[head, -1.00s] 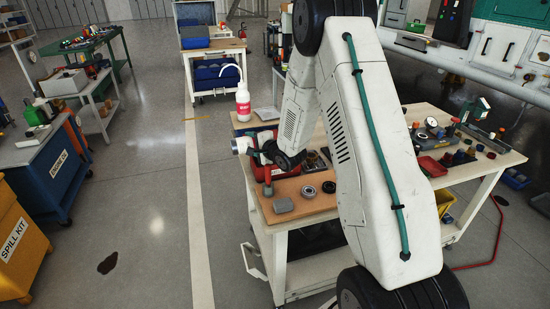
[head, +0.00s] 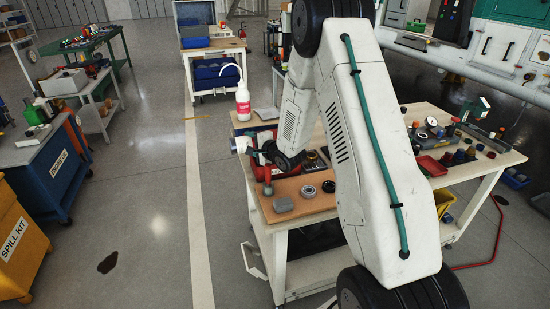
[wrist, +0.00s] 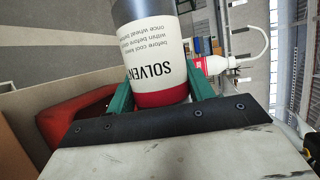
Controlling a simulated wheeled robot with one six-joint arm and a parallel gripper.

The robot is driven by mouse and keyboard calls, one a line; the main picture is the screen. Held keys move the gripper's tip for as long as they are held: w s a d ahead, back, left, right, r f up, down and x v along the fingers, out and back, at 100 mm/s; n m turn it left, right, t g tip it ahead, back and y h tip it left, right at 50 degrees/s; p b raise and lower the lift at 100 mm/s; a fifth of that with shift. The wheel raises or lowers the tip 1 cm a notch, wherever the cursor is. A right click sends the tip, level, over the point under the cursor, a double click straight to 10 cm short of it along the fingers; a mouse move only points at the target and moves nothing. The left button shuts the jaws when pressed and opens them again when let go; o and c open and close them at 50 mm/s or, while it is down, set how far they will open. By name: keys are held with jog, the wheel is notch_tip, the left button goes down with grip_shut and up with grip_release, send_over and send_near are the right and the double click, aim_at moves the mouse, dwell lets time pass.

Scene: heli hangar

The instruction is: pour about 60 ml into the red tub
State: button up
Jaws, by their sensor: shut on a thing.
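My gripper (wrist: 160,92) is shut on a can with a white label reading SOLVENT (wrist: 165,58), a dark end and a red band. Green fingers grip it from both sides. In the head view the white can (head: 239,145) sticks out to the left of my gripper, lying roughly sideways at the bench's left side. The red tub (wrist: 62,125) shows at the left of the wrist view, beside the can. In the head view it is partly hidden behind my gripper (head: 260,170). I cannot see its inside or any liquid.
A white wash bottle with a red label and curved spout (head: 243,100) stands at the bench's back left corner. A grey block (head: 284,205) and a dark ring (head: 308,191) lie on the brown board. A small red tray (head: 432,166) and several parts crowd the right side.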

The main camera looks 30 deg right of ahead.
jog(key=shift+a+r+n, duration=0.1)
jog(key=shift+r+n, duration=0.25)
jog(key=shift+n, duration=0.15)
jog(key=shift+w+a+f+n+g+h, duration=0.15)
jog(key=shift+a+f+n+g+h, duration=0.5)
jog(key=shift+n, duration=0.25)
jog(key=shift+d+r, duration=0.2)
jog(key=shift+r, duration=0.1)
jog(key=shift+r+n+h, duration=0.1)
jog(key=shift+n+h, duration=0.25)
jog(key=shift+n, duration=0.15)
jog(key=shift+d, duration=0.1)
